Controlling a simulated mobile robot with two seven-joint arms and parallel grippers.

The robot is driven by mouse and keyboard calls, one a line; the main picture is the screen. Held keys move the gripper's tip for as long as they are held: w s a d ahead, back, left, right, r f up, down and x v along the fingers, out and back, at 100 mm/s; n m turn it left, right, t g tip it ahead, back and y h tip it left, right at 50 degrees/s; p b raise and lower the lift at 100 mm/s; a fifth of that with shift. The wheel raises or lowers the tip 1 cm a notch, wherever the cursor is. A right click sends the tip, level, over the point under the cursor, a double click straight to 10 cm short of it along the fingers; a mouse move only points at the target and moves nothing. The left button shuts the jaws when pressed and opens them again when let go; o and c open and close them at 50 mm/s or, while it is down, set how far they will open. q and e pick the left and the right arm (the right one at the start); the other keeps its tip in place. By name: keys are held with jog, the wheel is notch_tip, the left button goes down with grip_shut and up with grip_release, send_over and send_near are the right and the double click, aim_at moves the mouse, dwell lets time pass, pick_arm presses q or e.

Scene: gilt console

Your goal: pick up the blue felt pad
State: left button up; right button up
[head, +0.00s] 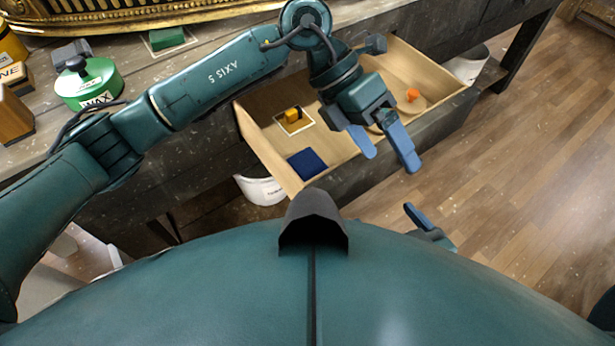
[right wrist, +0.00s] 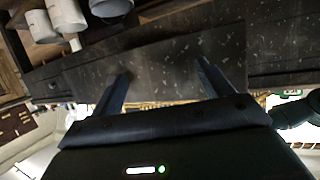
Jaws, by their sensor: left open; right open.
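The blue felt pad (head: 307,163) is a dark blue square lying flat in the open wooden drawer (head: 264,139), near its front left corner in the head view. My left gripper (head: 385,163) is above the drawer, to the right of the pad and apart from it. Its blue fingers are open with nothing between them. My right gripper (head: 417,220) shows only partly in the head view, low and in front of the drawer, beyond my body. In the right wrist view its two fingers (right wrist: 163,85) are spread and empty, facing a dark speckled wooden surface.
The drawer also holds a yellow block (head: 292,115) on a pale square and a round wooden disc with an orange knob (head: 412,95), partly behind my left gripper. A green wax tin (head: 89,84) and a green pad (head: 167,38) are on the bench. White buckets (head: 261,187) stand below.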

pick_arm(q)
jog(key=w+a+f+t+y+b, duration=0.2)
jog(key=w+a+t+y, duration=0.15)
jog(key=w+a, duration=0.25)
jog(key=t+y+b, duration=0.2)
jog(key=y, duration=0.2)
send_over(314, 159)
jog(key=shift+n, duration=0.3)
jog(key=f, duration=0.7)
jog(key=shift+w+a, duration=0.2)
jog(key=shift+w, duration=0.05)
jog(key=f, duration=0.4)
jog(key=shift+s+d+f, duration=0.2)
jog(key=shift+s, duration=0.15)
jog(key=shift+f, duration=0.45)
pick_arm(e)
jog(key=f, duration=0.1)
jog(key=a+f, duration=0.1)
jog(key=f, duration=0.1)
jog(key=shift+w+a+f+n+y, duration=0.1)
jog(key=shift+f+n+y, duration=0.05)
jog(key=shift+n+y, duration=0.2)
pick_arm(q)
jog(key=shift+c, duration=0.2)
jog(key=c, duration=1)
